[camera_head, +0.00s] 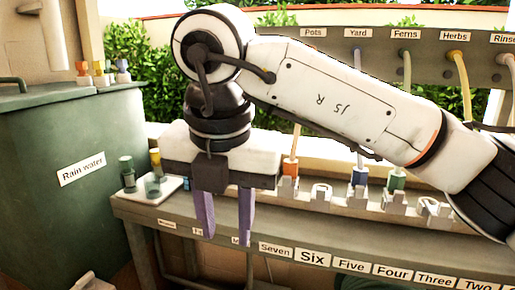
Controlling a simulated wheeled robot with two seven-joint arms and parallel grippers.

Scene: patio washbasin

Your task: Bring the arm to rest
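My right arm reaches in from the right edge across the upper middle of the view, bent down at the wrist. My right gripper (226,228) points down, with two purple fingers apart and nothing between them. It hangs in front of the left part of the shelf (330,242) with number labels, and its body and fingers hide some of the labels and holders there. I cannot tell whether the fingers touch the shelf edge. My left gripper does not show.
A green tank (70,205) labelled "Rain water" stands at left. Grey holders line the shelf; orange (290,166), blue (359,176) and green (396,180) connectors sit there. A labelled rail (375,47) with hoses runs behind my arm.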

